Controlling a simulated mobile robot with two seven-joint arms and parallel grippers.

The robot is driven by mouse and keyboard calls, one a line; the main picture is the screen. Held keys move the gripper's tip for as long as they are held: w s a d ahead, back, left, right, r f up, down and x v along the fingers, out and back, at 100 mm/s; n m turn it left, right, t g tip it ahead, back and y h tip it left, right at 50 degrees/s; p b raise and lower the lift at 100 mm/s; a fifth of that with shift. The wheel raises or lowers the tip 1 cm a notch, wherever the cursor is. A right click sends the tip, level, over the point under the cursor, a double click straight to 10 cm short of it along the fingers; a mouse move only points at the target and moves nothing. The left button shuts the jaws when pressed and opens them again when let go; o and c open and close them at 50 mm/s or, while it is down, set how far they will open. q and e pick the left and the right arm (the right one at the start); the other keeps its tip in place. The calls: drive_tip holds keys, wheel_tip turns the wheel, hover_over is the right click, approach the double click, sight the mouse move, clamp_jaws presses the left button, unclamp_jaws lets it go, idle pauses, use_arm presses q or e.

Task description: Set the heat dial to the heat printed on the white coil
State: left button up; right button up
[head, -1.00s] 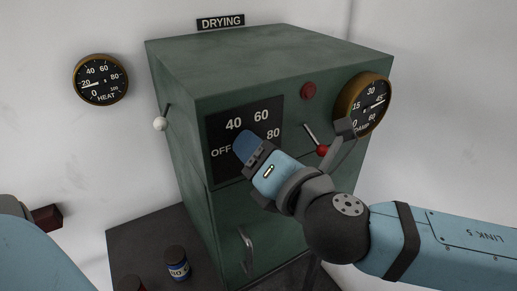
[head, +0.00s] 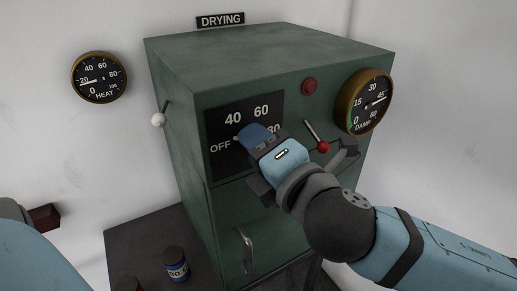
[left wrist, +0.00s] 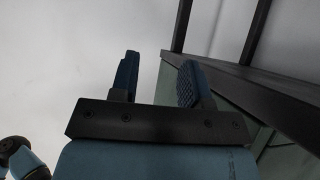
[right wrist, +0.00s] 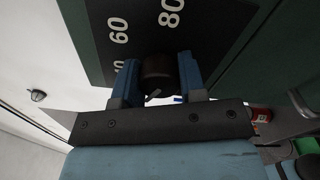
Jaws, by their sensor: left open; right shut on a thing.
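The heat dial's black panel (head: 218,165) on the front of the green drying cabinet is printed OFF, 40, 60 and 80, with the 80 partly covered by my right gripper (head: 256,136). In the right wrist view the dark brown dial knob (right wrist: 158,70) sits between my right gripper's fingers (right wrist: 158,82), which are shut on it. A small pale mark shows on the knob's near side; I cannot tell which number it points to. My left gripper (left wrist: 160,70) is open and empty in the left wrist view. No white coil is in view.
The HEAT gauge (head: 99,78) on the wall reads near 20. A DAMP gauge (head: 364,101), a red-knobbed lever (head: 322,146) and a red button (head: 309,86) are close to my right arm. A white-knobbed lever (head: 159,119) is on the cabinet's side. A blue-labelled jar (head: 176,263) stands below.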

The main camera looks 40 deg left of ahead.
drive_tip(key=m, duration=0.3)
drive_tip(key=shift+m, duration=1.9)
drive_tip(key=o, duration=0.9)
